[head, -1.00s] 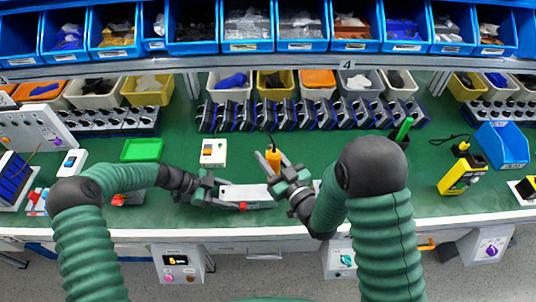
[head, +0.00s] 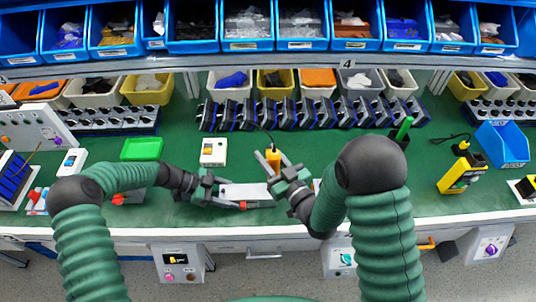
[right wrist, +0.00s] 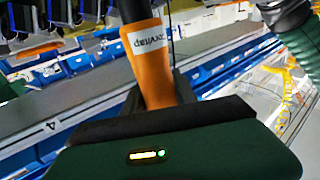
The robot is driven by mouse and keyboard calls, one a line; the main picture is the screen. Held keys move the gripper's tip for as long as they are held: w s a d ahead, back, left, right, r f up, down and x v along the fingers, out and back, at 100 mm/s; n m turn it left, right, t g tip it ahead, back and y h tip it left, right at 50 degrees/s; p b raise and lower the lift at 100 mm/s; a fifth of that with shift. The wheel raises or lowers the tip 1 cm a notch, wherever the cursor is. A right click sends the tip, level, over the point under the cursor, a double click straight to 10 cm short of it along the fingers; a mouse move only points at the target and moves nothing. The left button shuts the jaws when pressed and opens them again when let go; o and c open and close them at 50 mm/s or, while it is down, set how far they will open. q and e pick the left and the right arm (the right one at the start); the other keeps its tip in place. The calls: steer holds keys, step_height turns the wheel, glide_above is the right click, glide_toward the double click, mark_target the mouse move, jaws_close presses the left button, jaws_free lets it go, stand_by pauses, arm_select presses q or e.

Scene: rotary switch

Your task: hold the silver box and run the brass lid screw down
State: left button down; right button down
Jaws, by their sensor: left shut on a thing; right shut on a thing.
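The silver box (head: 246,191) lies low over the green bench near its front edge, in the head view. My left gripper (head: 226,193) is shut on the box at its left end. My right gripper (head: 277,180) is shut on an orange screwdriver (head: 273,157) at the box's right end. The screwdriver stands roughly upright with a dark cable from its top. In the right wrist view the orange screwdriver body (right wrist: 154,60), with a white label, rises from behind my gripper. The brass lid screw and the driver's tip are hidden.
A row of black and blue holders (head: 310,115) runs along the back. A yellow tool (head: 461,170) and a blue bin (head: 502,145) are at right.

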stand_by(0.5)
step_height(320, 180, up, 4)
steer(key=shift+r, duration=0.25)
stand_by(0.4)
arm_select(q)
steer(key=shift+c, duration=2.2)
jaws_free()
steer(key=v, duration=1.2)
